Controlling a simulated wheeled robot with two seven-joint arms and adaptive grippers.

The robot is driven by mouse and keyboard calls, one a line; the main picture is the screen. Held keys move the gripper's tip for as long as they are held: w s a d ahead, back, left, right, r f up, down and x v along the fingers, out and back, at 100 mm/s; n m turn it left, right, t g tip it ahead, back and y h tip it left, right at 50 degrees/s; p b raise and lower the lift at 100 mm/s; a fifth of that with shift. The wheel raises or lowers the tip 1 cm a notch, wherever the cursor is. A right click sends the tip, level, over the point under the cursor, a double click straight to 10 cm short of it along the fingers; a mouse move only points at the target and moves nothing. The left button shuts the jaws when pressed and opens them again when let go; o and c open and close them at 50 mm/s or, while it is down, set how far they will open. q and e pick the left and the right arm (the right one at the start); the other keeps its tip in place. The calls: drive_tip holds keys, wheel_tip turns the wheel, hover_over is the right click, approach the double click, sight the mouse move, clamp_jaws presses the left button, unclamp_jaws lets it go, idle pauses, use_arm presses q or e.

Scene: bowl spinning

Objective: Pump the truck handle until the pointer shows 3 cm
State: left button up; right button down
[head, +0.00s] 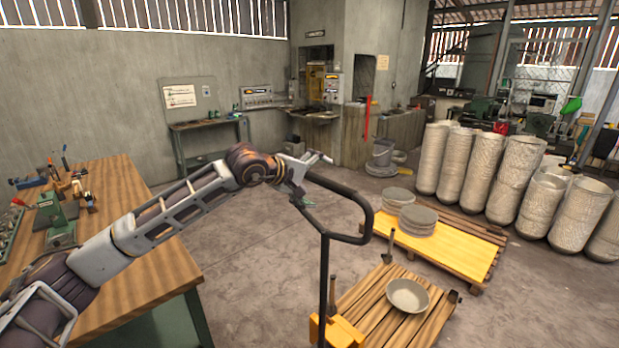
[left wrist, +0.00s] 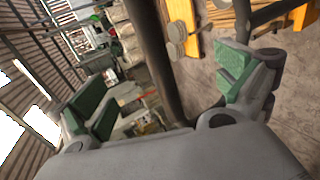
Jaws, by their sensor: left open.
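The truck handle (head: 371,212) is a black bent loop on an upright black bar, and it rises from the orange pallet truck (head: 333,331) at the bottom centre. My left gripper (head: 314,182) is at the upper left end of the loop, its fingers apart. In the left wrist view, the left gripper (left wrist: 168,92) shows green-padded fingers spread wide, with the dark handle bar (left wrist: 151,50) running between them. I cannot tell whether a finger touches the bar. I cannot make out a pointer or a centimetre scale. My right gripper is in neither view.
A wooden pallet (head: 372,312) with a grey bowl (head: 408,294) stands at the truck. Behind it, stacked grey discs (head: 418,221) sit on a yellow-topped pallet (head: 455,250). A wooden workbench (head: 120,180) stands left. Tall pale cylinders (head: 488,178) line the right. Concrete floor is clear behind the handle.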

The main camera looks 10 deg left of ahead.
sight(324, 183)
use_arm(q)
drive_tip(key=b+x, duration=0.1)
drive_tip(key=x, duration=0.1)
drive_tip(key=shift+w+d+f, duration=0.15)
drive_tip(key=shift+f, duration=0.05)
drive_tip(key=shift+b+x, duration=0.5)
drive_tip(key=shift+x, duration=0.7)
drive_tip(key=shift+w+r, duration=0.1)
drive_tip(key=shift+w, duration=0.05)
drive_tip(key=c, duration=2)
